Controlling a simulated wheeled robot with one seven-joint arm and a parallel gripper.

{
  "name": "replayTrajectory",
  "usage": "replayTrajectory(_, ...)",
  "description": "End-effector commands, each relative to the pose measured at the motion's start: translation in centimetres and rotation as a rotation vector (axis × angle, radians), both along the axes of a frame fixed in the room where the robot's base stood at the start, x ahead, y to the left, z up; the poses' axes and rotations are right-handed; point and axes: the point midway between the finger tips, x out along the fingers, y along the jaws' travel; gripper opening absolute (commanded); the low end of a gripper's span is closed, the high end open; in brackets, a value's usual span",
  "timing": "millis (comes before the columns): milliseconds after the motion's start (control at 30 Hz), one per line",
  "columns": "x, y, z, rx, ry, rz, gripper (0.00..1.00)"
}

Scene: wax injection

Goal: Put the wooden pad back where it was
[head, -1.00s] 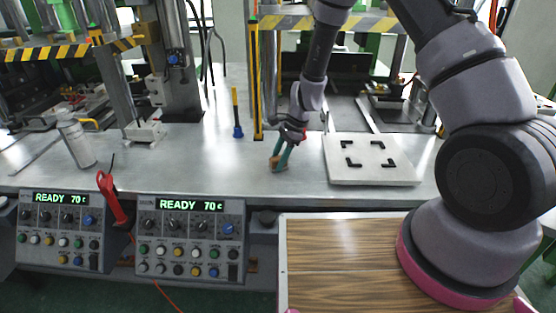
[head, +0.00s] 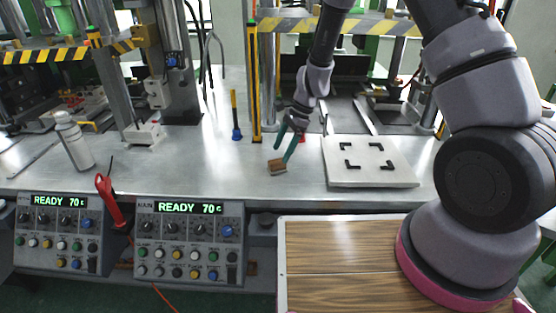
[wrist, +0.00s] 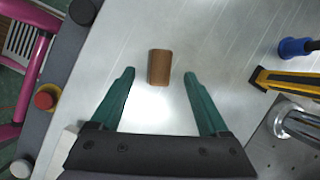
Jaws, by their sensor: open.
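The wooden pad (head: 277,167) is a small brown block lying on the metal table, left of the white board with black corner marks (head: 371,161). It also shows in the wrist view (wrist: 160,67), just beyond the fingertips and between their lines. My gripper (head: 288,146) has green fingers and is just above and to the right of the pad in the head view. In the wrist view my gripper (wrist: 159,74) is open and empty, with clear table on both sides of the pad. The fingers do not touch the pad there.
A blue-based tool (head: 237,132) and a yellow-black post (head: 256,85) stand behind the pad. A white bottle (head: 75,142) stands at the left. Two control boxes (head: 188,241) reading READY 70 line the front edge. Table left of the pad is clear.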

Motion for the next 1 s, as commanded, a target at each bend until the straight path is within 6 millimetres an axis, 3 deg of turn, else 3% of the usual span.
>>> replayTrajectory(100, 0.3, -1.0, 2.6, 0.001, -0.003, 0.000, 0.79)
replayTrajectory(233, 0.5, -1.8, 4.6, 0.000, -0.003, 0.000, 0.79)
replayTrajectory(667, 0.7, -3.0, 7.7, 0.006, -0.023, 0.013, 0.79)
replayTrajectory(767, 0.7, -4.0, 10.7, 0.017, -0.075, 0.047, 0.79)
replayTrajectory(1000, -1.1, -8.3, 20.7, 0.023, -0.271, 0.186, 0.79)
